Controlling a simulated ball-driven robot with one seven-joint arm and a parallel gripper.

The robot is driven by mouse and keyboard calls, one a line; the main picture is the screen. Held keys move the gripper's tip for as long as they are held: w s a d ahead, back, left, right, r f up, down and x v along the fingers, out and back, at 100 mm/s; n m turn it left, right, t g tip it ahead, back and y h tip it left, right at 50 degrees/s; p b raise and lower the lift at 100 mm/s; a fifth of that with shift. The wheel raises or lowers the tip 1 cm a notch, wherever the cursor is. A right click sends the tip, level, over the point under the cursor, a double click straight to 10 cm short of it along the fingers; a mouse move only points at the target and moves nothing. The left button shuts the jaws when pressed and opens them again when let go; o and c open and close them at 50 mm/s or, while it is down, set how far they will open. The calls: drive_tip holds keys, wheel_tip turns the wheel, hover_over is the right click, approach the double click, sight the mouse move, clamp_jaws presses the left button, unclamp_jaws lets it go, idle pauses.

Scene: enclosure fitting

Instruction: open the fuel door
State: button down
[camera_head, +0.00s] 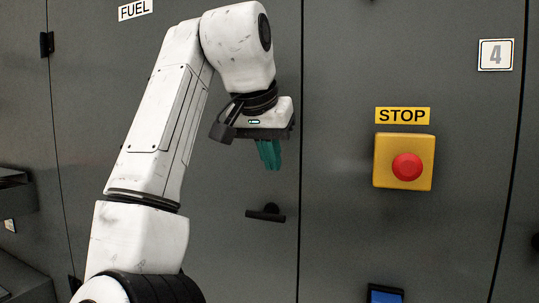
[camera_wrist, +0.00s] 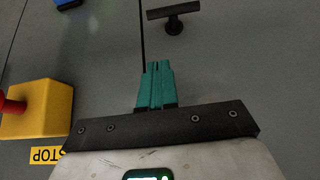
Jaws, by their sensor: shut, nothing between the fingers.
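The fuel door (camera_head: 225,255) is a grey panel with a "FUEL" label (camera_head: 135,9) at its top, and it looks closed, flush with the panel on its right. Its black T-shaped handle (camera_head: 266,213) sits near the door's right edge. My gripper (camera_head: 270,166) has teal fingers that are shut and empty. In the head view it is above the handle, apart from it. In the wrist view the fingertips (camera_wrist: 158,65) point towards the handle with a gap between. My arm hides part of the door.
A yellow box with a red stop button (camera_head: 407,167) is on the panel to the right, under a "STOP" label (camera_head: 402,116). A blue-screened device (camera_head: 385,294) is below it. Black hinges (camera_head: 47,44) line the door's left edge.

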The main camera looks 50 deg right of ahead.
hover_over(268, 214)
drive_tip(key=s, duration=0.2)
drive_tip(key=f, duration=0.3)
drive_tip(key=d+f, duration=0.1)
drive_tip(key=f, duration=0.1)
drive_tip(key=shift+f+p, duration=0.3)
drive_tip(key=shift+p, duration=0.1)
drive_tip(key=shift+s+a+f, duration=0.1)
drive_tip(key=shift+a+f, duration=0.15)
drive_tip(key=shift+f, duration=0.35)
drive_tip(key=shift+a+f, duration=0.2)
drive_tip(key=shift+f, duration=0.35)
drive_tip(key=shift+a+f, duration=0.1)
drive_tip(key=shift+f, duration=0.6)
